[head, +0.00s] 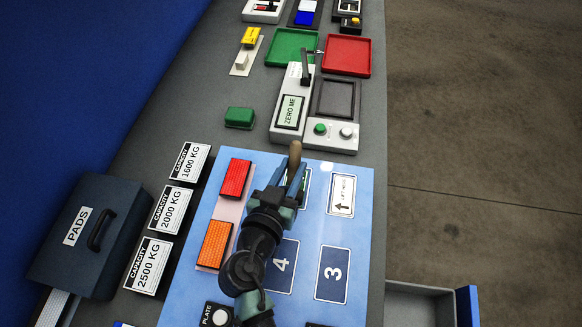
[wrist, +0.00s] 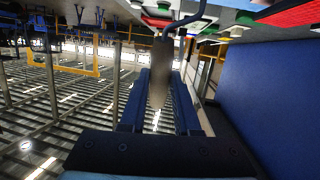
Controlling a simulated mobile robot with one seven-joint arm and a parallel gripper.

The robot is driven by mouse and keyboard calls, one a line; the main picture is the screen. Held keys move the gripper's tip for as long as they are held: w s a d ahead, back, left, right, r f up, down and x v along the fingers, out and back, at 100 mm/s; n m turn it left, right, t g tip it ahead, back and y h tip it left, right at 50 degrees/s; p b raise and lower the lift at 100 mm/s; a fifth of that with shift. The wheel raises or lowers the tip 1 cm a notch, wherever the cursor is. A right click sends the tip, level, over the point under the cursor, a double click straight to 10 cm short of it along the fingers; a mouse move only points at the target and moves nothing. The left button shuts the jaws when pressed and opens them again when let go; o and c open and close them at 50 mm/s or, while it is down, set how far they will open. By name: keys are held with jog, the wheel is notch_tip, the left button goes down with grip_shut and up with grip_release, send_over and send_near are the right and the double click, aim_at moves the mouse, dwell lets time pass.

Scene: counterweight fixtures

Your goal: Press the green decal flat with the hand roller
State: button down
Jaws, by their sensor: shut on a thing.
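My gripper (head: 288,176) is over the blue panel and shut on a tan wooden handle (head: 295,152), seemingly the hand roller's. In the wrist view the handle (wrist: 160,62) stands between my two fingers, with a thin dark bent frame beyond it. The roller's drum cannot be made out.
Red (head: 235,179) and orange (head: 214,244) blocks are left. The ZERO ME device (head: 290,111) stands beyond. A PADS box (head: 88,238) is at left, an open drawer (head: 418,305) lower right.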

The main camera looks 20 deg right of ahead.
jog(key=shift+r, duration=0.4)
jog(key=shift+w+d, duration=0.1)
jog(key=shift+w, duration=0.1)
jog(key=shift+w+d+b, duration=0.35)
jog(key=shift+w+d, duration=0.1)
jog(key=shift+w, duration=0.2)
jog(key=shift+w+d+b, duration=0.35)
jog(key=shift+w+d, duration=0.05)
jog(key=shift+w, duration=0.2)
jog(key=shift+f+b, duration=0.55)
jog(key=shift+f, duration=0.05)
dwell(1.0)
jog(key=shift+r, duration=0.1)
jog(key=shift+r, duration=0.45)
